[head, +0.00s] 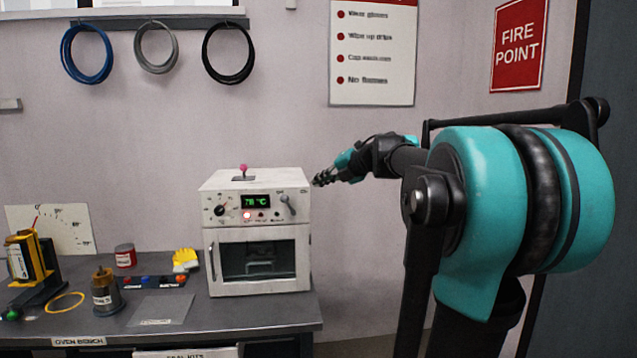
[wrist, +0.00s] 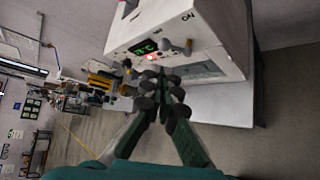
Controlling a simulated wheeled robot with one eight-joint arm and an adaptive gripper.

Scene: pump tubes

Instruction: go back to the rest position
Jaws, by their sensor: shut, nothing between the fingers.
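My gripper (head: 318,181) is at the right side of the white oven, near its upper right corner, at the end of my outstretched teal and black arm. In the wrist view my gripper (wrist: 164,84) has its fingertips together with nothing between them. The oven (head: 255,232) stands on the bench with its door closed. Its green display reads 78 °C and a red light glows below it. A lever (head: 288,204) is on the right of its front panel. I cannot tell from the head view exactly how far the fingers are from the oven.
The grey oven bench (head: 295,317) holds a yellow and black stand (head: 32,262), a brown-topped jar (head: 105,292), a red tin (head: 125,256) and yellow gloves (head: 185,260). Coiled tubes (head: 156,70) hang on the wall.

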